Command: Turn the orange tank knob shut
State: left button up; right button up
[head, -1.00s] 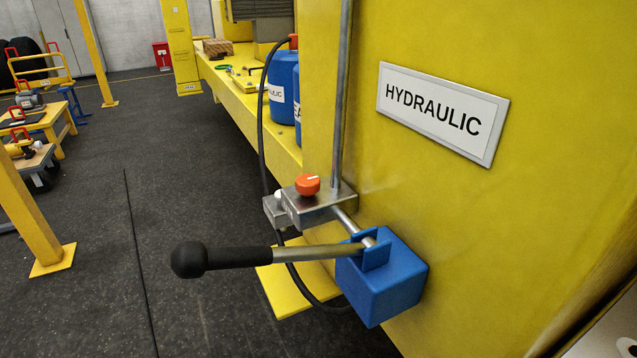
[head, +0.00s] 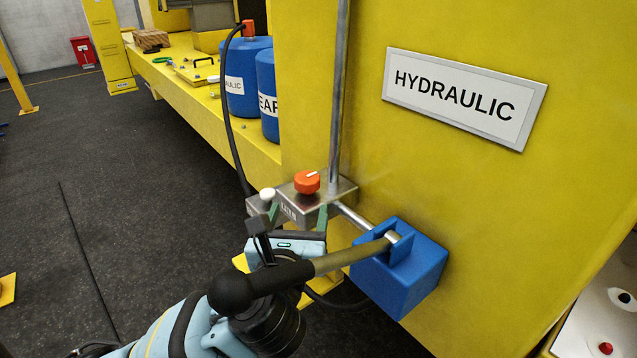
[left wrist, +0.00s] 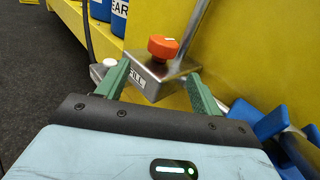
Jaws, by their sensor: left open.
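The orange tank knob (head: 307,181) sits on top of a grey metal valve block (head: 318,202) on the yellow machine, with a light mark on its top. It also shows in the left wrist view (left wrist: 163,47), upright on the block. My left gripper (head: 298,214) is below and in front of the knob in the head view. Its green fingers (left wrist: 160,82) are spread apart, one to each side of the block in the wrist view. The fingers hold nothing, and the knob stands beyond and above their tips. I cannot tell if a finger touches the block. My right gripper is not in view.
A pump lever with a black ball end (head: 235,293) crosses in front of my left wrist from a blue pump body (head: 400,268). A white knob (head: 267,194) and black hose stand left of the block. Blue drums (head: 246,80) stand behind.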

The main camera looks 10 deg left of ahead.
aim_at(305, 188)
pick_arm(q)
jog(key=shift+d+r+m, duration=0.1)
jog(key=shift+r+m, duration=0.3)
jog(key=shift+r, duration=0.1)
jog(key=shift+w, duration=0.1)
jog(key=shift+w+a, duration=0.25)
jog(key=shift+w, duration=1.65)
jog(key=shift+w+a, duration=0.2)
jog(key=shift+w, duration=1.7)
jog(key=shift+c, duration=0.5)
jog(key=c, duration=0.9)
